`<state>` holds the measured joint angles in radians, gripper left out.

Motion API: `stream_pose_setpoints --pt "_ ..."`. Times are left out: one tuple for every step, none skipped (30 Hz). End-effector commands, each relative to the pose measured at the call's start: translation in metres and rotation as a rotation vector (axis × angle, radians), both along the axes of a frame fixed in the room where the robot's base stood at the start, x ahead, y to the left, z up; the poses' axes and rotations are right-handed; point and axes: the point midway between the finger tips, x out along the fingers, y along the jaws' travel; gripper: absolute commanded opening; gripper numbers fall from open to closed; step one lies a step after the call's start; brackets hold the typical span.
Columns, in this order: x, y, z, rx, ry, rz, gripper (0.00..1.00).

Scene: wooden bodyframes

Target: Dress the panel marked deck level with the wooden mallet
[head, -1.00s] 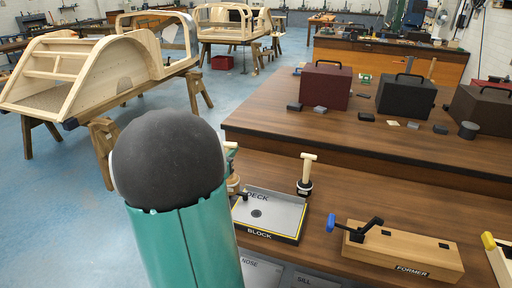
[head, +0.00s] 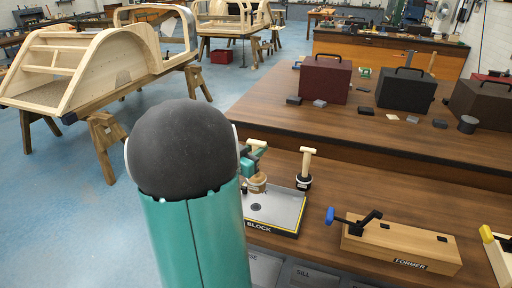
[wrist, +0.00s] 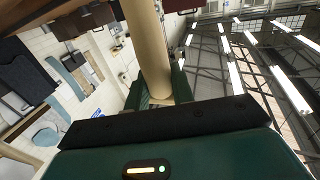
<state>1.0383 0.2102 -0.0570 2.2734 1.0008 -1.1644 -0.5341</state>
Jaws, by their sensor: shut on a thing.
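My gripper (head: 250,160), teal, is shut on the wooden mallet (head: 257,184), whose round wooden head hangs below the fingers. In the wrist view its pale handle (wrist: 147,45) rises from the jaws. The mallet is over the rear left of the grey panel (head: 279,212), which lies in a black tray (head: 272,238) lettered BLOCK with a yellow line. I cannot tell whether the head touches the panel. The mallet mostly hides the DECK lettering. A dark round spot (head: 255,207) shows on the panel.
Another pale-handled tool with a black head (head: 304,182) stands at the tray's rear right. A wooden FORMER block with a blue-tipped clamp (head: 400,246) lies to the right. Grey plates, one marked SILL (head: 313,276), are in front. Toolboxes (head: 325,82) stand on the raised rear bench.

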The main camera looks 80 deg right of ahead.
Motion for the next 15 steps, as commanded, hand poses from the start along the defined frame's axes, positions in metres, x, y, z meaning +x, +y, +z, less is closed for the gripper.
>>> stream_pose_setpoints --pt "0.0 0.0 0.0 -0.001 0.0 0.0 0.01" --pt "0.0 0.0 0.0 -0.001 0.0 0.0 0.01" --pt "0.0 0.0 0.0 -0.001 0.0 0.001 0.01" --pt "0.0 0.0 0.0 -0.001 0.0 0.001 0.01" --pt "0.0 0.0 0.0 -0.001 0.0 0.001 0.01" --pt "0.0 0.0 0.0 -0.001 0.0 0.001 0.01" --pt "0.0 0.0 0.0 -0.001 0.0 0.001 0.01" --pt "0.0 0.0 0.0 -0.001 0.0 0.001 0.01" --pt "0.001 0.0 -0.001 0.0 0.0 0.001 0.01" --pt "0.001 0.0 -0.004 0.001 0.001 0.001 0.01" --pt "0.001 0.0 -0.009 0.003 0.002 0.001 0.01" --pt "0.002 0.0 -0.017 0.006 0.003 0.002 0.01" --pt "0.002 0.0 -0.024 0.007 0.004 0.002 0.01" --pt "0.002 0.001 -0.032 0.007 0.006 0.002 0.01" --pt "0.002 0.001 -0.042 0.007 0.007 0.002 0.01"
